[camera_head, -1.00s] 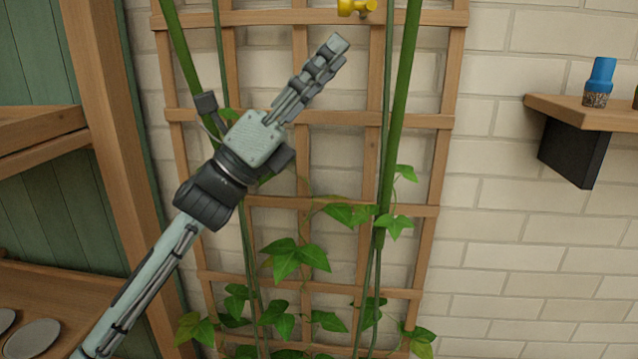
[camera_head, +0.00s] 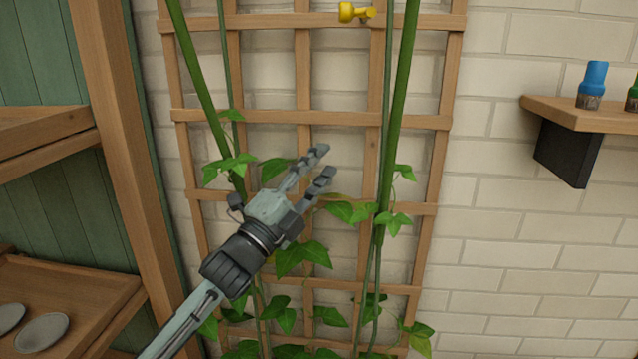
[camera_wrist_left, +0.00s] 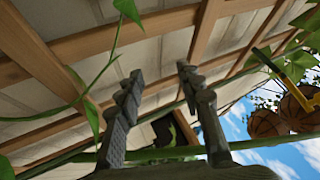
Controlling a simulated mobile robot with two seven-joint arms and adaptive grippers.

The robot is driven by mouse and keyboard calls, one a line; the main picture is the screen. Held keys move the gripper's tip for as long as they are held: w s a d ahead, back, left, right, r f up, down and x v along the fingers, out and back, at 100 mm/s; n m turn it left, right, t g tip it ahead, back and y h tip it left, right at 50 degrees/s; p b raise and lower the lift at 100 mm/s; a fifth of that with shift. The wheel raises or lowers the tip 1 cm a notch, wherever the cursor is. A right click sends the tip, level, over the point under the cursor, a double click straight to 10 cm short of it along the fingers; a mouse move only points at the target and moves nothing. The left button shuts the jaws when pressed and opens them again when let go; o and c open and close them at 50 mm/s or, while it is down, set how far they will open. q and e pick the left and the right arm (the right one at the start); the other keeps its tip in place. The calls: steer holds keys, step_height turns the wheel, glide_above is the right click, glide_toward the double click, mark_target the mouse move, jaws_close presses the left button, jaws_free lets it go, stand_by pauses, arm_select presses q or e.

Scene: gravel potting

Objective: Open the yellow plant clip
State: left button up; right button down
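The yellow plant clip (camera_head: 354,12) is at the top of the head view, near the upper rail of the wooden trellis (camera_head: 275,116). I cannot tell its jaw state at this size. My left gripper (camera_head: 324,162) is well below the clip, in front of the trellis among ivy leaves. Its fingers are apart and nothing shows between them. In the left wrist view the open fingers (camera_wrist_left: 160,74) point toward the trellis slats. A thin yellow part (camera_wrist_left: 268,64) shows at the right there; I cannot tell whether it is the clip. My right gripper is not in view.
Green stems (camera_head: 398,110) run up the trellis, with ivy leaves (camera_head: 300,258) low down. A wall shelf (camera_head: 575,112) at right holds a blue-topped bottle (camera_head: 592,84). Wooden shelving (camera_head: 110,120) stands at left. Hanging brown pots (camera_wrist_left: 268,123) show in the wrist view.

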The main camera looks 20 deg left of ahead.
arm_select(q)
steer(key=shift+w+a+f+n+g+y, duration=0.1)
steer(key=shift+f+n+g+y, duration=0.15)
steer(key=shift+f+n, duration=0.45)
steer(key=shift+w+a+f+n+g+y, duration=0.15)
steer(key=shift+f+n+y, duration=0.15)
steer(key=shift+f, duration=0.7)
steer(key=shift+s, duration=0.1)
